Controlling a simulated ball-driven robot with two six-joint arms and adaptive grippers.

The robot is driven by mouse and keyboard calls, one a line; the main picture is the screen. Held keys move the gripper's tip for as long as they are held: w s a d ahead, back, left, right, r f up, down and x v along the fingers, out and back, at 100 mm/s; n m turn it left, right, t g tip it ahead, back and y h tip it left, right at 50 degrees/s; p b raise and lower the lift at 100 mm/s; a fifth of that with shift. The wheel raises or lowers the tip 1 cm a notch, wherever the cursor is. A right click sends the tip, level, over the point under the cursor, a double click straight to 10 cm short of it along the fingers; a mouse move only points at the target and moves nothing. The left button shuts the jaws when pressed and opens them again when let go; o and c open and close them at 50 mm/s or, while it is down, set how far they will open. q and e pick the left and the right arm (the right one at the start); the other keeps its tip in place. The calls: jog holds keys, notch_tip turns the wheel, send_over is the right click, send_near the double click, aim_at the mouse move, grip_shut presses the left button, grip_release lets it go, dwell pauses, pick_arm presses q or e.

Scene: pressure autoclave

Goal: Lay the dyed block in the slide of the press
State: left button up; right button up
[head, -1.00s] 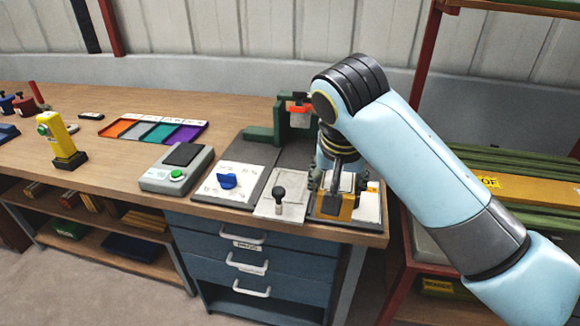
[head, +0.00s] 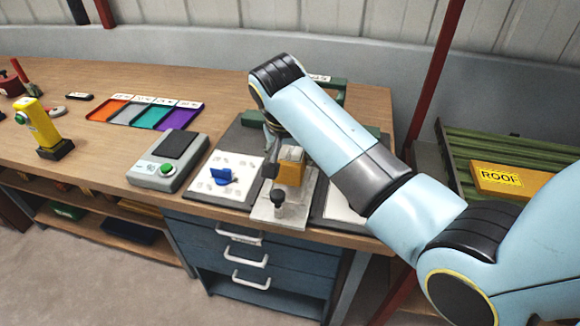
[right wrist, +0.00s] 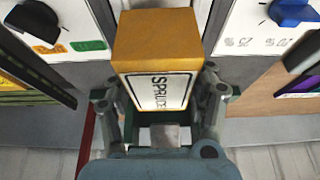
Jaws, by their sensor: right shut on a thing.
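My right gripper (head: 288,163) is shut on the dyed block (head: 291,172), an orange-yellow block with a white label reading SPRUCE. In the right wrist view the block (right wrist: 155,38) sits upright between the two fingers (right wrist: 160,105). In the head view the block appears over the back part of the press slide (head: 268,212), a pale plate with a black knob at its front. I cannot tell whether the block touches the slide. The green press frame (head: 335,92) stands behind, partly hidden by my right arm. My left gripper is not in view.
Left of the slide is a white panel with a blue dial (head: 221,176). Farther left are a grey device with a green button (head: 166,170), a tray of coloured compartments (head: 145,112) and a yellow device (head: 42,125). Another white panel (head: 340,207) lies right of the slide.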

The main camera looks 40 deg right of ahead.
jog(key=shift+w+a+f, duration=0.1)
jog(key=shift+w+f, duration=0.1)
notch_tip(320, 180, down, 4)
jog(key=shift+r, duration=0.1)
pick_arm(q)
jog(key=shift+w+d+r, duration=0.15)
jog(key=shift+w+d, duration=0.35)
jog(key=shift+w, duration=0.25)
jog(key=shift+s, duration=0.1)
pick_arm(e)
jog(key=shift+s, duration=0.1)
jog(key=o, duration=1.3)
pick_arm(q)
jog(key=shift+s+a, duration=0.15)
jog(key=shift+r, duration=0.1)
pick_arm(e)
jog(key=v, duration=1.2)
